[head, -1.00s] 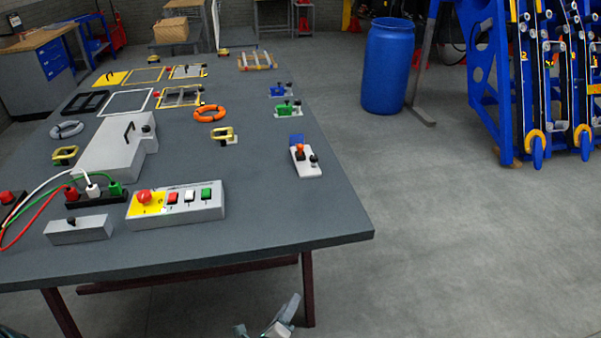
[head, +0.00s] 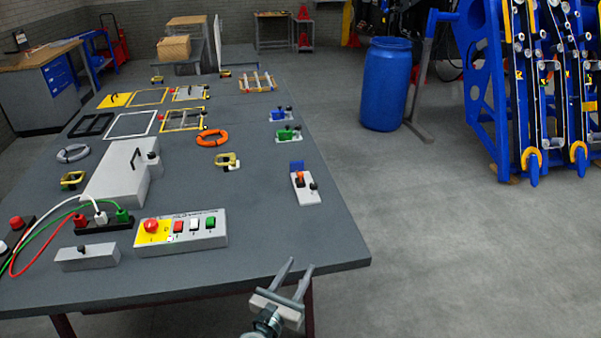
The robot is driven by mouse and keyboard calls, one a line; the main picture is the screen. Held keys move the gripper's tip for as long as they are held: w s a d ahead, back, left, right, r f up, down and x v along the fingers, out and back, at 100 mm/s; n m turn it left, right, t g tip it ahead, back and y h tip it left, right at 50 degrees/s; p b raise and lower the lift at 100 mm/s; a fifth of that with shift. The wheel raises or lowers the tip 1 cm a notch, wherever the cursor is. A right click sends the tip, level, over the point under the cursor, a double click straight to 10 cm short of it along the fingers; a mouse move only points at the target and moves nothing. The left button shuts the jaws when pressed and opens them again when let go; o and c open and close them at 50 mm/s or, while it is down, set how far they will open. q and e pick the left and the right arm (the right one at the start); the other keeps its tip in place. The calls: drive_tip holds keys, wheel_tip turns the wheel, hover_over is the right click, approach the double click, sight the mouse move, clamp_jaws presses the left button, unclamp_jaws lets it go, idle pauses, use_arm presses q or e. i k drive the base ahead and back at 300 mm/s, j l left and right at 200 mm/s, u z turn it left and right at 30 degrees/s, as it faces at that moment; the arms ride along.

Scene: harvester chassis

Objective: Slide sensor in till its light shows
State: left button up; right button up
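A small white mount (head: 306,193) lies on the right part of the grey table. It carries an orange part (head: 300,178), a black knob (head: 313,185) and a blue block (head: 296,165) at its far end. I cannot tell which of these is the sensor, and I see no lit light there.
A button box (head: 182,230) with a red knob stands left of my gripper on the table (head: 255,207). Green (head: 288,134) and blue (head: 281,114) fixtures sit beyond the mount. The tabletop between gripper and mount is clear. A blue barrel (head: 387,85) stands on the floor.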

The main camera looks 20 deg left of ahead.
sight(299, 182)
drive_tip(key=i+j, duration=0.8)
